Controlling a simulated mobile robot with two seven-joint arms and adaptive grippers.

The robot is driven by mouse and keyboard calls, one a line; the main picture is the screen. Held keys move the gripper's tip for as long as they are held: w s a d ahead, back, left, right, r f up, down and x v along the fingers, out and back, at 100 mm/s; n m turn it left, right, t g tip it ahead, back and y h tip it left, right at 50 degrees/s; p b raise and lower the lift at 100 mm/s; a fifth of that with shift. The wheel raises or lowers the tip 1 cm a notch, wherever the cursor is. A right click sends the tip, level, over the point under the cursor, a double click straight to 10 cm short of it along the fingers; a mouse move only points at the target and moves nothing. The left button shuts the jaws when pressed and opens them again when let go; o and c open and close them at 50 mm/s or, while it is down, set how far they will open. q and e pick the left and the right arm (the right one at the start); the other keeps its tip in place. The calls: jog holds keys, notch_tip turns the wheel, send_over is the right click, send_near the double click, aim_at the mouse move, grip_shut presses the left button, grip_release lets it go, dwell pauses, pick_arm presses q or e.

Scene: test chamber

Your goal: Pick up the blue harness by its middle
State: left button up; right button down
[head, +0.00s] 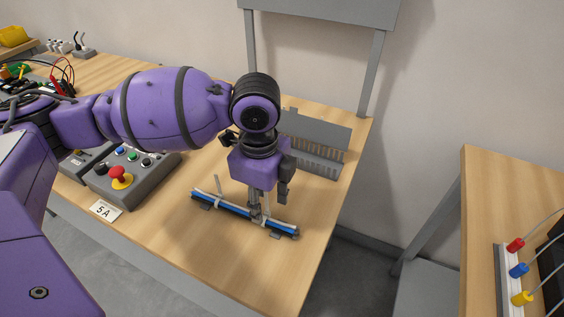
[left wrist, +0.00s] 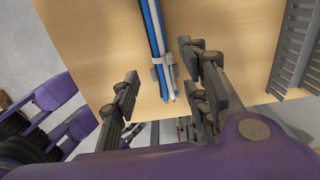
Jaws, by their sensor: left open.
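The blue harness (head: 229,209) is a straight bundle of blue, dark and white strands lying on the wooden table near its front right corner. In the left wrist view the harness (left wrist: 156,32) runs down from the top edge, with a pale grey clip or band around it. My left gripper (head: 267,198) is over the middle of the harness, pointing down, and hides part of it. In the left wrist view its fingers (left wrist: 158,75) are apart, with the harness showing between them. I cannot tell whether they touch it.
A grey control box (head: 133,178) with a red stop button stands left of the harness, near a "5A" label (head: 103,211). A grey slotted duct (head: 318,157) lies behind the gripper. Another table (head: 482,215) with coloured plugs is at right. Bare wood surrounds the harness.

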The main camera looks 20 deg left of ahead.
aim_at(265, 219)
pick_arm(q)
notch_tip(265, 219, down, 6)
jog(key=shift+r, duration=0.25)
jog(key=shift+c, duration=0.2)
grip_shut()
